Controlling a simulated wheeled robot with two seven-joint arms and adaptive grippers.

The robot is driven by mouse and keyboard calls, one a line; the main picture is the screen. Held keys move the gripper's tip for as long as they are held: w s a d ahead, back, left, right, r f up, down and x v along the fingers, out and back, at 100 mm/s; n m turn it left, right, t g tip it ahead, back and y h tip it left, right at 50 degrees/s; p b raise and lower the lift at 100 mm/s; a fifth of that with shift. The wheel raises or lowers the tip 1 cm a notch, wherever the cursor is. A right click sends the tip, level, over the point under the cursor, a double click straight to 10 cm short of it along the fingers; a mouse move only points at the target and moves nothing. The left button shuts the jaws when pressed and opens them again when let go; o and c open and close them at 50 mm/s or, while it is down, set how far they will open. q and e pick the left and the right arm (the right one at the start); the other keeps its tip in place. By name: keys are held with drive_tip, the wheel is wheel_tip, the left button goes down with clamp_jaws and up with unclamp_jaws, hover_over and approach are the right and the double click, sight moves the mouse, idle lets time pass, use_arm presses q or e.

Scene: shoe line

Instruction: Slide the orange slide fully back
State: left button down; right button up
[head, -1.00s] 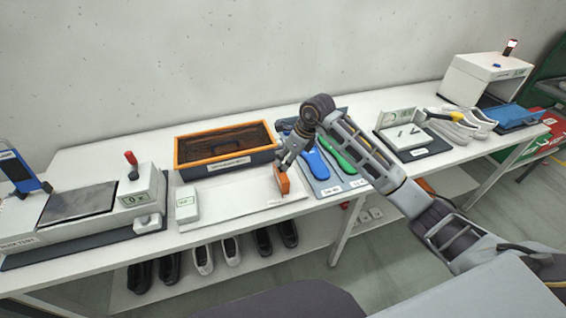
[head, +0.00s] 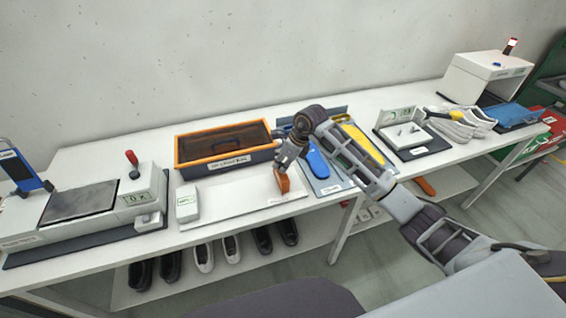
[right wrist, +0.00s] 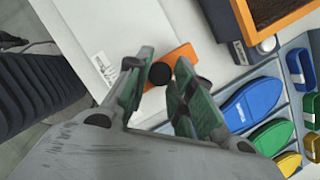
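The orange slide (head: 283,183) sits at the right end of a flat white board (head: 235,198) on the bench. In the right wrist view the slide (right wrist: 187,54) is an orange bar with a round black knob (right wrist: 160,73). My right gripper (head: 281,170) is down at the slide. In the right wrist view its green fingers (right wrist: 162,66) are apart, one on each side of the knob; I see a small gap at the right finger and cannot tell about contact at the left. The gripper hides part of the slide. My left gripper is not in view.
A white block (head: 187,203) stands at the board's left end. An orange-rimmed bin (head: 226,162) stands behind the board. Blue (head: 318,160) and yellow (head: 362,143) insoles lie to the right, partly under my right arm. A press-like device with a red lever (head: 132,160) stands left.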

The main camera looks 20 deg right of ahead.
clamp_jaws()
drive_tip(key=d+b, duration=0.2)
drive_tip(key=d, duration=0.3)
drive_tip(key=shift+w+d, duration=0.15)
idle(0.4)
drive_tip(key=o, duration=0.7)
unclamp_jaws()
drive_tip(key=shift+d, duration=0.15)
drive_tip(key=shift+o, duration=0.2)
